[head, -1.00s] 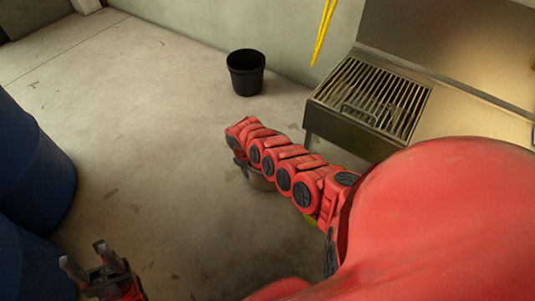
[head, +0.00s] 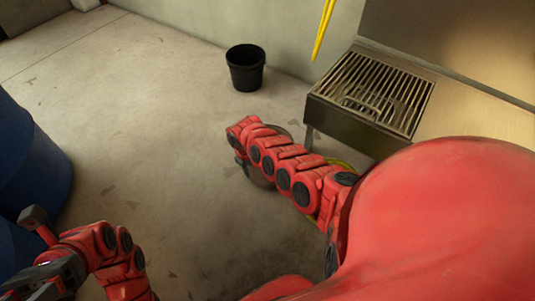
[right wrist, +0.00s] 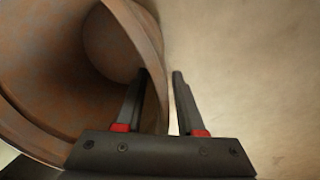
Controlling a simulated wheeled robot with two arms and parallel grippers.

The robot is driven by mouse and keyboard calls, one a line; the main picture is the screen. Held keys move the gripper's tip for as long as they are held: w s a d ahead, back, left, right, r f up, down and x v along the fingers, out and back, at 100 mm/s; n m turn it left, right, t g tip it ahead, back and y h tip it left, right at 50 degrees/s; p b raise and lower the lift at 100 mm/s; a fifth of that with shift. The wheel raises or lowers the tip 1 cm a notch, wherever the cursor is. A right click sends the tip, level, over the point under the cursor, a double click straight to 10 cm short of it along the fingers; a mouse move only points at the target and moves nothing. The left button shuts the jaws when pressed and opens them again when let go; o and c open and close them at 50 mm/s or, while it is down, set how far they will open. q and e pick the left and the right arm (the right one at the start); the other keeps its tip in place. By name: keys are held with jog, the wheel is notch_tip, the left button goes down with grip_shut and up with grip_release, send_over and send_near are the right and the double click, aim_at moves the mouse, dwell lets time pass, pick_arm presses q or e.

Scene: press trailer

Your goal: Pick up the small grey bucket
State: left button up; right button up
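The small bucket (head: 262,178) is on the floor area beneath my right forearm in the head view, mostly hidden. It looks brownish grey, and part of its round rim shows above the arm. In the right wrist view the bucket (right wrist: 40,75) fills the left side, its mouth facing the camera. My right gripper (right wrist: 162,73) is open at its edge: one finger overlaps the bucket's wall and the other is outside. The fingers are apart. My left gripper (head: 38,250) is at the lower left, with its fingers apart and nothing seen between them.
A black bucket (head: 246,68) stands near the wall. A metal grate unit (head: 375,95) is beyond the right arm, with a yellow cable (head: 323,30) hanging nearby. Blue barrels (head: 30,165) stand at the left. The middle floor is clear.

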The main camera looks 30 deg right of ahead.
grip_shut()
dwell(1.2)
